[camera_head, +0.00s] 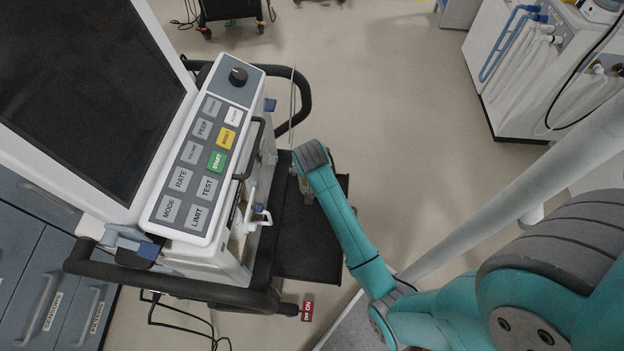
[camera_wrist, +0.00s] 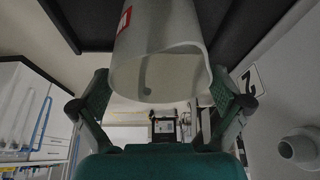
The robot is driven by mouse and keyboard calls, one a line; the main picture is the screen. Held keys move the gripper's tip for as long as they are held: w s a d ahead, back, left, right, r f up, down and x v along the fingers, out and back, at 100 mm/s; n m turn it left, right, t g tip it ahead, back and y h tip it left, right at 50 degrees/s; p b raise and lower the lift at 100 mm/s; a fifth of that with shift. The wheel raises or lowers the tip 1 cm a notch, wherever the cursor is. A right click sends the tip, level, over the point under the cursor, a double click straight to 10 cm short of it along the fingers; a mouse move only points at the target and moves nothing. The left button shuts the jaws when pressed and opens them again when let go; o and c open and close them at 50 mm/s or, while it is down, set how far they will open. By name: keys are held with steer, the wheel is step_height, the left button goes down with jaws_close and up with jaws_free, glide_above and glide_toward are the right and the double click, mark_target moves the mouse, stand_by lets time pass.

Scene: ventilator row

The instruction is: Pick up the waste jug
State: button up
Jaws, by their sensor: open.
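A pale grey, open-mouthed round vessel with a red label, which looks like the waste jug (camera_wrist: 165,50), fills the top middle of the wrist view. Its rim faces the camera and its far end is cut off by the frame edge. My gripper (camera_wrist: 160,82) is open, with one green finger on each side of the vessel. Gaps seem to show beside it, but I cannot tell whether either finger touches it. In the head view my wrist reaches over the black shelf of the ventilator cart, and I cannot make out the jug there.
The ventilator panel (camera_head: 205,160) and its black rail (camera_head: 180,290) stand just left of my arm. The black shelf (camera_head: 305,240) lies below my wrist. A white unit with blue and white hoses (camera_head: 515,45) stands at upper right. The floor (camera_head: 400,100) between is clear.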

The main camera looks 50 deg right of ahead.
steer(key=shift+x, duration=1.05)
steer(key=c, duration=1.1)
steer(key=shift+o, duration=0.2)
steer(key=shift+r, duration=0.1)
